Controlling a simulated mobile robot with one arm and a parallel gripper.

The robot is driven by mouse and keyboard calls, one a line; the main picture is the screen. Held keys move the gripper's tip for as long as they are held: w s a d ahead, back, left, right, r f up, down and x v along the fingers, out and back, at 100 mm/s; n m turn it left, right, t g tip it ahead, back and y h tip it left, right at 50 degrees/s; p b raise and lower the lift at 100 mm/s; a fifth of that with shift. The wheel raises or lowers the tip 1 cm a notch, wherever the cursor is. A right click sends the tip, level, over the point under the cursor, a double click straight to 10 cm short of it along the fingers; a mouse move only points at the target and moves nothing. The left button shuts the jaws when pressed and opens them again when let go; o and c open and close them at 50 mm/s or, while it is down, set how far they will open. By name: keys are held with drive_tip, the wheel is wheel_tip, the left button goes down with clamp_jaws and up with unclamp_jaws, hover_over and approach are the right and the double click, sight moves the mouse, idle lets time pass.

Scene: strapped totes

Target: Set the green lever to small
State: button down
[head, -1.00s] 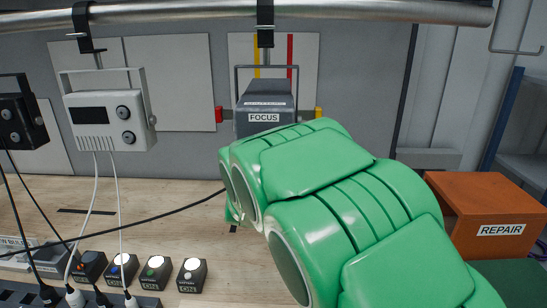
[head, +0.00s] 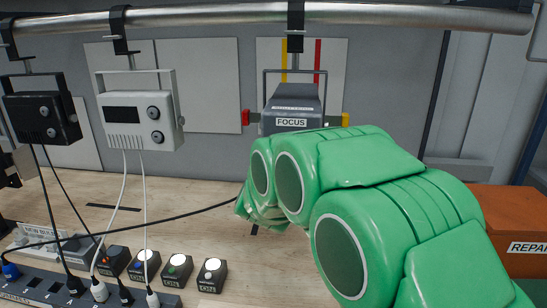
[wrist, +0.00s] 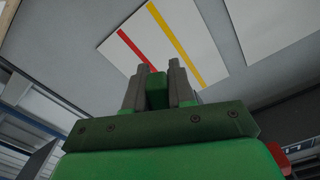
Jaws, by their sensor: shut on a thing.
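In the wrist view my gripper (wrist: 159,75) has its two grey fingers closed on a small green block (wrist: 157,91), which looks like the green lever. How far it is turned, and any size marks beside it, do not show. In the head view my green arm covers the gripper and the lever. A grey box labelled FOCUS (head: 291,100) hangs behind the arm, with a red knob (head: 245,118) on its left and a yellow one (head: 345,119) on its right. A red part (wrist: 279,158) also shows low right in the wrist view.
A white box (head: 138,115) and a black box (head: 42,117) hang from the rail (head: 200,17) at left. Several small black button boxes (head: 176,275) and a power strip (head: 60,291) with cables stand on the bench (head: 90,200). An orange REPAIR bin (head: 510,225) is at right.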

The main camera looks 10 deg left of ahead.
drive_tip(key=c, duration=1)
unclamp_jaws()
drive_tip(key=shift+c, duration=0.2)
drive_tip(key=shift+s, duration=0.1)
drive_tip(key=shift+s+r, duration=0.15)
drive_tip(key=shift+s, duration=0.65)
drive_tip(key=s, duration=0.6)
